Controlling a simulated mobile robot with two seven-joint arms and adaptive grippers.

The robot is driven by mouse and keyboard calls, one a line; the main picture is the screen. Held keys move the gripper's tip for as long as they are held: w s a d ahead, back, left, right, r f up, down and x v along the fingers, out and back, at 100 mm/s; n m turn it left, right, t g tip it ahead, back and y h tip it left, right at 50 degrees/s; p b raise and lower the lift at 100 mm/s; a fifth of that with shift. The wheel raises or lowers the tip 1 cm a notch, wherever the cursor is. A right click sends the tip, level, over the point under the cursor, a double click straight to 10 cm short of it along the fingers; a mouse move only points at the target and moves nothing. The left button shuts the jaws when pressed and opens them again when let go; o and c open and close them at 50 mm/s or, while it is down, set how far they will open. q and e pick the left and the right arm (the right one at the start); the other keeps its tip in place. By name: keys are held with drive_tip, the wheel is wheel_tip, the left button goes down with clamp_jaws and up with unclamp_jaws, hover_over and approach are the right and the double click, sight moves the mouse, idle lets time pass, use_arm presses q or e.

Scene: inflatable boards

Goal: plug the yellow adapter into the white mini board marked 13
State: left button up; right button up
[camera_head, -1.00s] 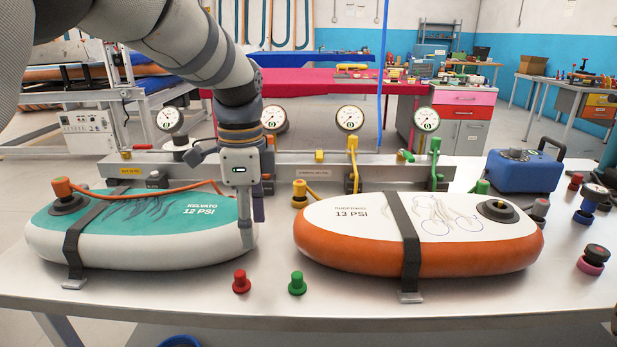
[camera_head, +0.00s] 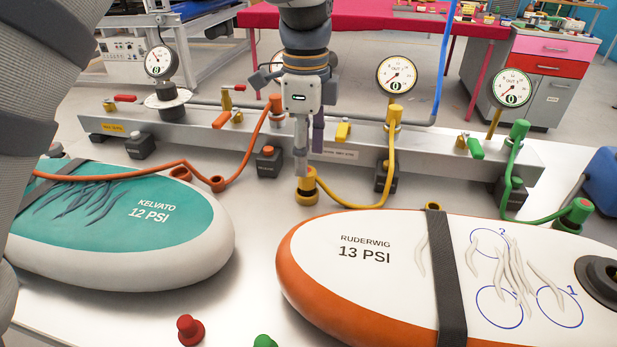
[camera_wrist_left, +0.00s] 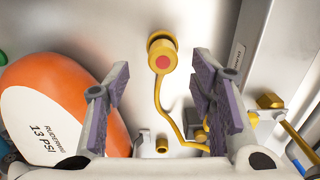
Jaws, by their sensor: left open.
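The yellow adapter (camera_head: 306,188) stands on the table just behind the white board, with a yellow hose running right to the gauge rail. My left gripper (camera_head: 309,157) points down directly at it. In the left wrist view the open, empty fingers (camera_wrist_left: 160,78) frame the adapter (camera_wrist_left: 162,54), which shows a red centre; contact cannot be told. The white mini board marked 13 PSI (camera_head: 385,235), with orange sides, lies front right under a dark strap. Its dark round socket (camera_head: 603,280) is at the right picture edge. My right gripper is not in view.
The teal 12 PSI board (camera_head: 190,215) lies at left with an orange hose over it. The gauge rail (camera_head: 345,152) runs behind. A green adapter (camera_head: 577,212) stands behind the white board. Red (camera_head: 190,330) and green (camera_head: 264,341) plugs stand in front.

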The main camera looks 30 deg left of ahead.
sight(307, 184)
use_arm(q)
wheel_tip(307, 184, down, 5)
drive_tip(key=shift+w, duration=0.15)
drive_tip(key=shift+r, duration=0.1)
clamp_jaws()
